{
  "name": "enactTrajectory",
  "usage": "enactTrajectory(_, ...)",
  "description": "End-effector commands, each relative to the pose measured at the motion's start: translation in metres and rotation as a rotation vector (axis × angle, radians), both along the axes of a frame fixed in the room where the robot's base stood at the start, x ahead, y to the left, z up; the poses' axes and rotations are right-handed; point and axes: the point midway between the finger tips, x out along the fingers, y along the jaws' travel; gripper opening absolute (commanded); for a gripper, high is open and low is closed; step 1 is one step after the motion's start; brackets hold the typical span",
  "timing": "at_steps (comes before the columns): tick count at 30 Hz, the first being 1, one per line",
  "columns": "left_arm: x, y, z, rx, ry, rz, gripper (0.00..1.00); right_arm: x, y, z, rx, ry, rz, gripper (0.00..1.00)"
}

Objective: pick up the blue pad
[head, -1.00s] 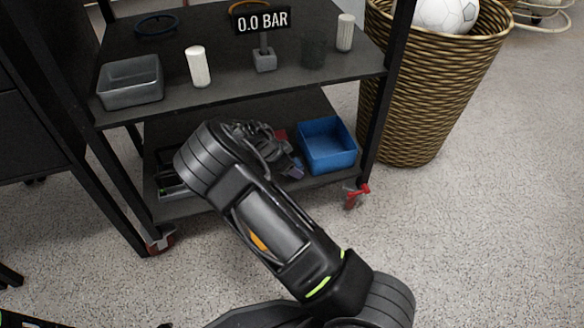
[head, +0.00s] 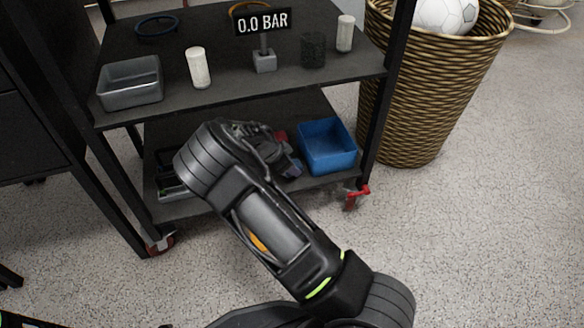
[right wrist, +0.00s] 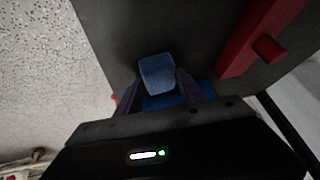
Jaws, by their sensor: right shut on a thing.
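The blue pad (right wrist: 157,75) is a small blue block between the fingertips of my right gripper (right wrist: 160,86) in the right wrist view. The gripper is shut on it, over the dark shelf surface. In the head view my right arm reaches down to the lower shelf, and its links hide most of the right gripper and the pad. My left gripper is not in view.
A blue bin (head: 327,146) stands on the lower shelf, just right of my right gripper. A red bar (right wrist: 262,38) lies near the gripper. The upper shelf (head: 230,85) holds a grey tray (head: 130,82), white cylinders and a pressure display (head: 263,22).

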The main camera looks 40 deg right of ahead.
Motion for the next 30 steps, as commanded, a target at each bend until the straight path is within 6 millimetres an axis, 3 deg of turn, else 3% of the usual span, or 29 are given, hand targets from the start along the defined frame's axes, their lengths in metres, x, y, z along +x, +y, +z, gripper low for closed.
enactTrajectory(3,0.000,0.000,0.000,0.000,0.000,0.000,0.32,0.000,0.000,0.000,0.000,0.000,0.000,0.06)
enactTrajectory(14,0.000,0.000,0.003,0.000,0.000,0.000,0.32,0.000,0.000,0.004,0.000,0.000,0.000,0.05)
enactTrajectory(25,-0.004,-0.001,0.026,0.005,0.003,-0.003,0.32,0.000,0.001,0.043,0.000,-0.001,-0.001,0.05)
enactTrajectory(30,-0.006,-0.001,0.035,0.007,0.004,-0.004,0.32,-0.005,0.039,0.039,-0.001,0.003,0.006,0.05)
